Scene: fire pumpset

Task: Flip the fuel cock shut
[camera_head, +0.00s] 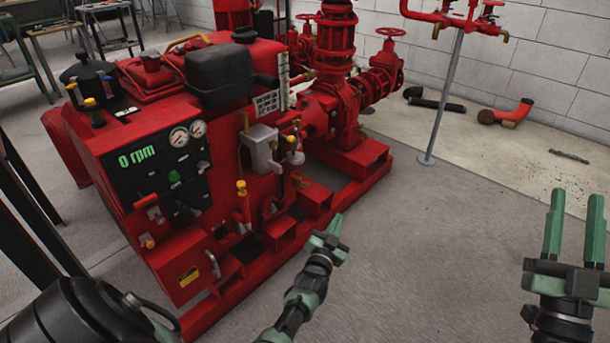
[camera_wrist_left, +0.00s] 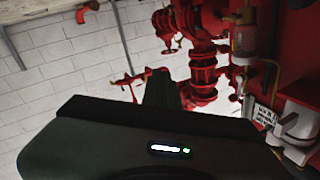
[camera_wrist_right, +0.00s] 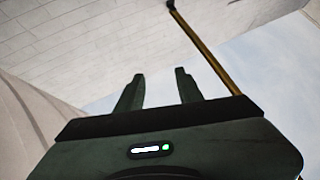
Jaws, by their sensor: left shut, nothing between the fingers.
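The control panel (camera_head: 165,170) reads 0 rpm. The red base frame (camera_head: 335,195) juts out low. A grey pipe stand (camera_head: 443,105) rises behind. Loose pipe pieces (camera_head: 507,113) lie near the wall. The floor between my grippers is clear.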

